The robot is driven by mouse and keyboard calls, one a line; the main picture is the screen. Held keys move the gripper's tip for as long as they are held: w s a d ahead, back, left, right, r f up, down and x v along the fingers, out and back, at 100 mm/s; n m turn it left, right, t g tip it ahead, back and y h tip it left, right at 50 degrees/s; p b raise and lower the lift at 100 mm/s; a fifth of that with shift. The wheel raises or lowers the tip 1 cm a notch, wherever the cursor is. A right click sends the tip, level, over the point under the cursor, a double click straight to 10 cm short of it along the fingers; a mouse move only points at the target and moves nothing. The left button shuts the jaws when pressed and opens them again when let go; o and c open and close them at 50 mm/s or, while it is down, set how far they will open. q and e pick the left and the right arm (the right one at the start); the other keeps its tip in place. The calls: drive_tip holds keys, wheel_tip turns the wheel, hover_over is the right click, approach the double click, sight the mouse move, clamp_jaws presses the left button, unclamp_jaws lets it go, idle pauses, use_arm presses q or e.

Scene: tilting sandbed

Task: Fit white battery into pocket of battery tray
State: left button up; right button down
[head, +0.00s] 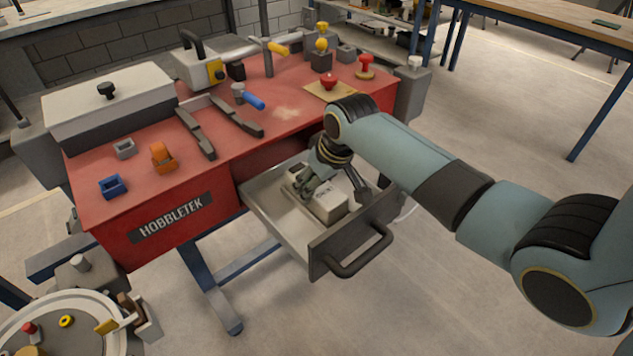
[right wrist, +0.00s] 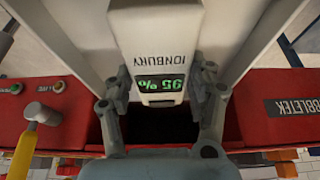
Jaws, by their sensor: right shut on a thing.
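The white battery (head: 328,207) is a pale block in the open grey drawer (head: 276,216). In the right wrist view the battery (right wrist: 148,32) shows the word IONBURY and a green 95 % display. My right gripper (head: 314,186) reaches down into the drawer. In the right wrist view its fingers (right wrist: 160,86) are shut on the two sides of the battery. The gripper hides part of the battery and of the drawer floor. I cannot make out a separate tray pocket or tell whether the battery is seated. My left gripper is out of view.
The drawer's front has a dark handle (head: 360,253). The red bench top (head: 222,150) above it carries a blue block (head: 112,187), an orange piece (head: 163,158), dark bars (head: 196,133) and a lidded box (head: 108,104). Floor right of the drawer is clear.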

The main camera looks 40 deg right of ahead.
drive_tip(key=shift+c, duration=2.2)
unclamp_jaws()
drive_tip(key=p+v, duration=0.2)
drive_tip(key=v, duration=1)
